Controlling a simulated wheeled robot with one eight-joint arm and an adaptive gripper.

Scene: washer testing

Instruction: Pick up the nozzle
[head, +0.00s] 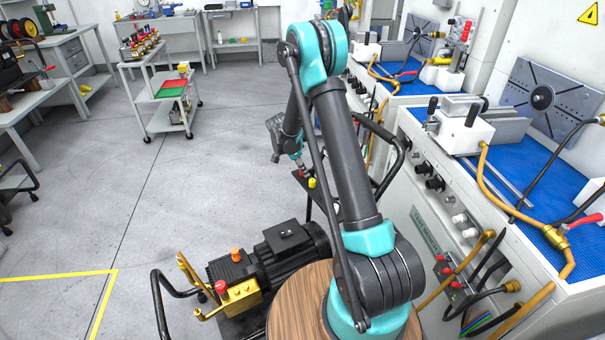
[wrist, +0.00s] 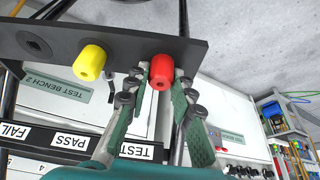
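A red cylindrical nozzle-like piece (wrist: 162,70) sits on a black plate (wrist: 38,44) in the wrist view. A similar yellow piece (wrist: 89,63) sits to its left on the same plate. It also shows in the head view (head: 312,183). Which one the task calls the nozzle cannot be told. My gripper (wrist: 160,82) is open, with its fingertips on either side of the red piece; contact is not clear. In the head view my gripper (head: 299,163) is small and partly covers the plate, and the red piece is hard to make out.
A test bench with a blue top (head: 545,150) stands to the right of my arm, with hoses and valves. A black motor (head: 290,250) with brass fittings is near the front. A wheeled cart (head: 165,105) stands at the back left. Open floor lies to the left.

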